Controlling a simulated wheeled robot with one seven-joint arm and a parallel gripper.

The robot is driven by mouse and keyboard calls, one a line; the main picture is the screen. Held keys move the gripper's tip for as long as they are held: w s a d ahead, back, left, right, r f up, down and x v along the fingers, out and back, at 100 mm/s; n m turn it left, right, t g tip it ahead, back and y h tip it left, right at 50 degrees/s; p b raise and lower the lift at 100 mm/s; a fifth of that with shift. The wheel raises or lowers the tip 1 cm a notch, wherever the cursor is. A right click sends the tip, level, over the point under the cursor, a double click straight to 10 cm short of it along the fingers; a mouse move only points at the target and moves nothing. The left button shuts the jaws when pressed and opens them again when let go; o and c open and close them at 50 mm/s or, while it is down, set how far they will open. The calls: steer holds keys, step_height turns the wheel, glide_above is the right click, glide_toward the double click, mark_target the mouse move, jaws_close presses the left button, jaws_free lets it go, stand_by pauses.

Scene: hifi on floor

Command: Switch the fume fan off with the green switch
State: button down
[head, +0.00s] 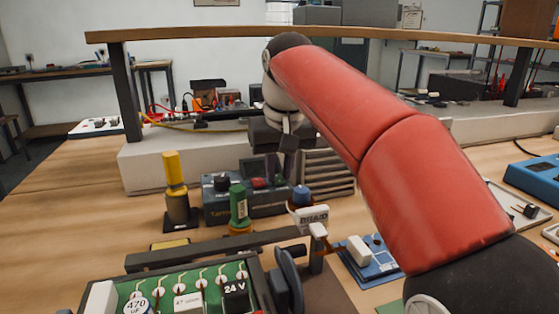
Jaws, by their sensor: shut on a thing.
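A grey box with a slatted grille (328,172), which looks like the fume fan, stands behind the tools at mid-bench. My gripper (281,170) points down at the left side of this grille, beside the dark blue station. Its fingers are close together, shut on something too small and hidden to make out.
The dark blue station (218,205) stands left of the grille. A green bottle (238,207) and a yellow-topped tool (175,188) stand in front. A raised shelf (200,32) spans behind.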

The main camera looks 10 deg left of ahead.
steer(key=c, duration=1.6)
jaws_free()
steer(key=shift+o, duration=0.2)
